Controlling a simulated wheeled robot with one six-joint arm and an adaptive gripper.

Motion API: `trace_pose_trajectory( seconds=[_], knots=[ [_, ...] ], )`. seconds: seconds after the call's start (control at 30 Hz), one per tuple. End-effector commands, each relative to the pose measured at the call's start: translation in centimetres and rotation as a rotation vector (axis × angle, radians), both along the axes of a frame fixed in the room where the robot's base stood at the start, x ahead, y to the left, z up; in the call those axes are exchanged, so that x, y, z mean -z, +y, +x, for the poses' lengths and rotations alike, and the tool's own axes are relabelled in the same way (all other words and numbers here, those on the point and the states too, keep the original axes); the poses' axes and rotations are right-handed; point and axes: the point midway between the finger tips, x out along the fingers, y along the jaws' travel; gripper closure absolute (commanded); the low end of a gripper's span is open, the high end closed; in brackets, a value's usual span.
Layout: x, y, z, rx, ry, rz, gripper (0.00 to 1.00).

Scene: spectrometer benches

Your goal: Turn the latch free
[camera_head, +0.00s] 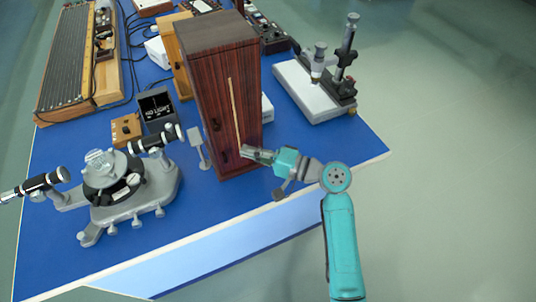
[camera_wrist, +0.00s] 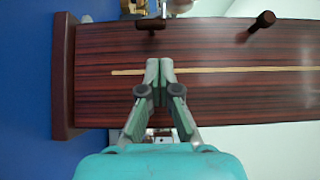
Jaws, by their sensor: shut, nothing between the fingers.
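A tall dark red-brown wooden cabinet (camera_head: 222,90) stands upright on the blue bench, and it fills much of the wrist view (camera_wrist: 225,95), lying sideways there. A dark bar-like piece, apparently the latch (camera_wrist: 151,24), sits near one edge of its front face; it is small in the head view (camera_head: 225,156). A dark round knob (camera_wrist: 262,20) sits higher on the same edge, also seen in the head view (camera_head: 216,125). My gripper (camera_wrist: 159,66) is shut and empty, in front of the lower face, beside the latch and apart from it. In the head view my gripper (camera_head: 246,152) points at the cabinet.
A grey spectrometer (camera_head: 115,190) with black telescopes stands left of the cabinet. A small pale plate on a stand (camera_head: 196,140) is close to its left side. A white-based stand (camera_head: 312,90) is at the right. The floor right of the bench is clear.

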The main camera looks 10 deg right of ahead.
Motion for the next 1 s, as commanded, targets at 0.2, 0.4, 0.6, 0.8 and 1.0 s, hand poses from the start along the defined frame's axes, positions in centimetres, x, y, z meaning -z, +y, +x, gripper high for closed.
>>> trace_pose_trajectory(
  seconds=[0.2,0.4,0.6,0.8,1.0],
  knots=[
    [0.1,2.4,-0.9,-0.002,0.001,0.000,1.00],
    [0.1,3.0,-1.0,0.000,0.000,-0.001,1.00],
    [0.1,3.0,-1.0,0.000,0.001,0.000,1.00],
    [0.0,2.9,-0.8,0.000,-0.002,-0.010,1.00],
    [-0.1,3.0,0.1,0.000,-0.014,-0.050,1.00]
  ],
)
